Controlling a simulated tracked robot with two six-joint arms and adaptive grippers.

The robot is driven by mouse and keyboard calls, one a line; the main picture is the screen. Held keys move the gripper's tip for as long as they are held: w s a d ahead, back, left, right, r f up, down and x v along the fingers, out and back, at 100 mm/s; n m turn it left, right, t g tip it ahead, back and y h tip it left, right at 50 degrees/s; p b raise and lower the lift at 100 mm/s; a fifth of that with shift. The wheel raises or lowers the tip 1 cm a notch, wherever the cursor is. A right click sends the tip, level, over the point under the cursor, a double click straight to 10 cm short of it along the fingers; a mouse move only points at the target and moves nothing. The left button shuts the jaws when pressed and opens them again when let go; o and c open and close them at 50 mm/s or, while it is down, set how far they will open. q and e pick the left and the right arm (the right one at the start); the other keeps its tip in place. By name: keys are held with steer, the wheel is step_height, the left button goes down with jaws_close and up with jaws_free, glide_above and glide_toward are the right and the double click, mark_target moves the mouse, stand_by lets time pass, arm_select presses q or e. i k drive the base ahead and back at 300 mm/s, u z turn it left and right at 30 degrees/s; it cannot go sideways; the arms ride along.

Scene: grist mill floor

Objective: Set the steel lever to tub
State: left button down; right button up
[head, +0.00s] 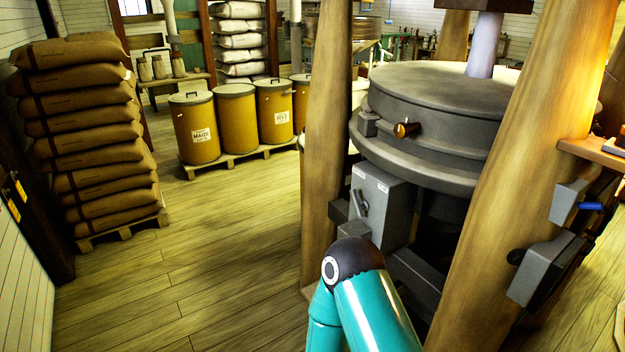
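A grey metal box (386,196) is fixed at the wooden post below the round millstone casing (440,110). A small steel-coloured lever (361,203) sits on its left face and looks tilted off upright. Small markings on the box are too small to read, so I cannot tell which position the lever is in. One teal arm of mine, with a dark joint, rises from the bottom centre just below the box. Neither gripper shows in this view.
Wooden posts (327,140) and (530,170) flank the casing. A blue-handled lever (590,206) and a grey box (543,270) are on the right post. Stacked brown sacks (85,130) and yellow drums (196,130) stand at left. The plank floor (200,270) between is clear.

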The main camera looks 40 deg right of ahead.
mark_target(357, 203)
steer(key=z, duration=0.35)
steer(key=i, duration=1.25)
steer(key=z, duration=0.9)
steer(key=i, duration=0.3)
steer(key=z, duration=0.1)
steer(key=k, duration=0.9)
steer(key=z, duration=0.15)
steer(key=i, duration=0.9)
steer(key=u, duration=0.05)
